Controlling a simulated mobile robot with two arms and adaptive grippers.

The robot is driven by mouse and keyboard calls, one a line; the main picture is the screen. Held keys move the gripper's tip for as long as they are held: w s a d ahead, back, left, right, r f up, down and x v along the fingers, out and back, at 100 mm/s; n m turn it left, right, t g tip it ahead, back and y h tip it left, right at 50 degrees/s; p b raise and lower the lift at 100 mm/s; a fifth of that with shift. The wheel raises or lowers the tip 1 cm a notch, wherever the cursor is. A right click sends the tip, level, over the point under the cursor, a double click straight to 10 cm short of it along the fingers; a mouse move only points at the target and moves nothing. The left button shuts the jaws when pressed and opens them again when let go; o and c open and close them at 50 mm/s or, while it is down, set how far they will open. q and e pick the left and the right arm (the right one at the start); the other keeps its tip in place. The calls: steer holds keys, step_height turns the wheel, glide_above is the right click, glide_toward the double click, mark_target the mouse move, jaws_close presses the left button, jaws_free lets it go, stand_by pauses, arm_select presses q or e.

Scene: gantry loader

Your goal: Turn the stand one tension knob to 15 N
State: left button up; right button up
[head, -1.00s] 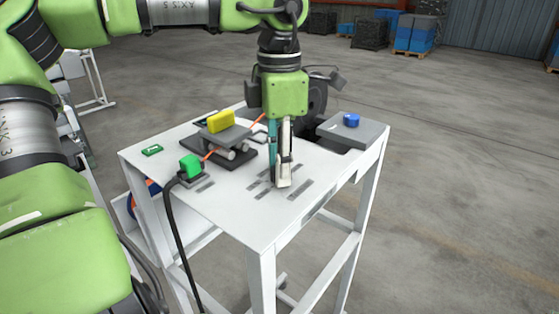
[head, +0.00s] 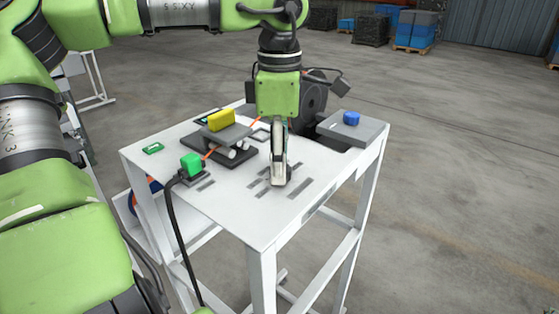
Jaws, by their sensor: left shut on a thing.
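My left gripper (head: 279,182) points straight down at the middle of the white stand's top (head: 235,215). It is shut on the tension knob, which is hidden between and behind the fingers. One finger stands in front of the other, so the grip is seen edge-on. Several grey label strips lie on the tabletop around the fingertips. I cannot read a tension value. My right gripper is not in view.
A yellow block (head: 221,120) sits on a roller unit left of the gripper. A green part (head: 191,164) with a black cable is nearer the left edge. A blue knob (head: 351,118) tops a grey box (head: 365,132) at right. A dark reel (head: 313,95) stands behind.

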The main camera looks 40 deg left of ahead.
arm_select(q)
steer(key=shift+r, duration=0.1)
steer(key=o, duration=1.1)
step_height(320, 180, up, 12)
steer(key=shift+f, duration=0.1)
